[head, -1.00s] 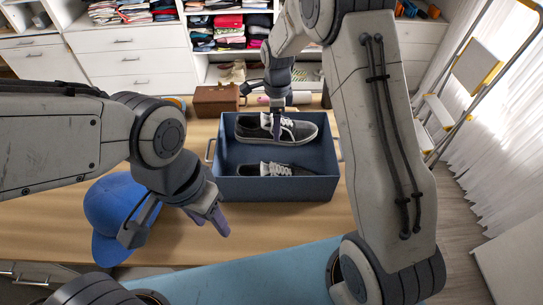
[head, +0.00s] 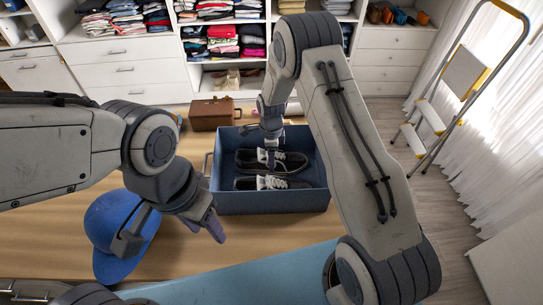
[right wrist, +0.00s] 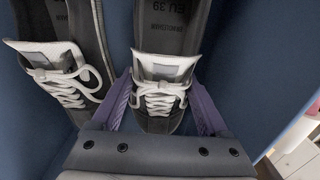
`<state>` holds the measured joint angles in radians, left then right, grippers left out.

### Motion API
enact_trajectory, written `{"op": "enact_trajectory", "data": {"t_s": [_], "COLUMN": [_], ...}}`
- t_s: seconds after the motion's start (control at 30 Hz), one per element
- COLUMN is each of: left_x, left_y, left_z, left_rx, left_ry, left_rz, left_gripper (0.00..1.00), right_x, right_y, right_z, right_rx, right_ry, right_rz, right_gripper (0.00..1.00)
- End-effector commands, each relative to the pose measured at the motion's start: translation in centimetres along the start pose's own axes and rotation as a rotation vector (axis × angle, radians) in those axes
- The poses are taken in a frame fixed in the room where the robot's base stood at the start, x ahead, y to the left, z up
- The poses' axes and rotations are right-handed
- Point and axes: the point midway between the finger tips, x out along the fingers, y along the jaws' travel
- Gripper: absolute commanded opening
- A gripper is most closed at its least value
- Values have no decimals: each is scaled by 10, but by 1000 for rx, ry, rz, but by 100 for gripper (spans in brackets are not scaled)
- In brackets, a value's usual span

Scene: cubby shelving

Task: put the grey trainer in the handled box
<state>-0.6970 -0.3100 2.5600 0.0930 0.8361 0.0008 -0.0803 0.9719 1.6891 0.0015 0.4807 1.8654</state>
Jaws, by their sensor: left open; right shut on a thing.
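The handled box (head: 274,202) is a blue open box on the wooden table. Two dark grey trainers with white laces and white sole edges are within its walls. My right gripper (head: 268,160) is shut on the rear trainer (head: 290,160), across its laces. In the right wrist view this trainer (right wrist: 158,98) lies between the purple fingers. The other trainer (head: 285,183) lies beside it, nearer the front wall, and shows in the right wrist view at left (right wrist: 62,75). I cannot tell whether the held trainer touches the floor. My left gripper (head: 172,238) is open and empty, left of the box.
A blue cap (head: 112,225) lies on the table (head: 185,262) below my left arm. A brown case (head: 211,114) stands behind the box. White shelving with folded clothes (head: 228,45) is at the back, and a stepladder (head: 440,118) stands at the right.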

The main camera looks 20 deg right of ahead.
Motion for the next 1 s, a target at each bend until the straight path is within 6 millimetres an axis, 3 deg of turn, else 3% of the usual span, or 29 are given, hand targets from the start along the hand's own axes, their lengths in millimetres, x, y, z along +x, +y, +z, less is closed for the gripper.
{"op": "enact_trajectory", "data": {"t_s": [0.17,0.2,0.23,0.63,1.0], "left_x": [3,2,2,5,32], "left_y": [0,0,0,0,-2], "left_z": [0,0,0,0,2], "left_rx": [0,-1,-1,-1,-2], "left_ry": [0,0,0,0,0], "left_rz": [0,0,0,0,0], "left_gripper": [50,50,50,50,50], "right_x": [3,2,2,-9,-82], "right_y": [0,0,0,-2,-2], "right_z": [0,0,0,1,1], "right_rx": [0,0,0,0,0], "right_ry": [0,0,0,-2,-2], "right_rz": [-1,0,0,-5,-7], "right_gripper": [0,89,100,100,100]}}
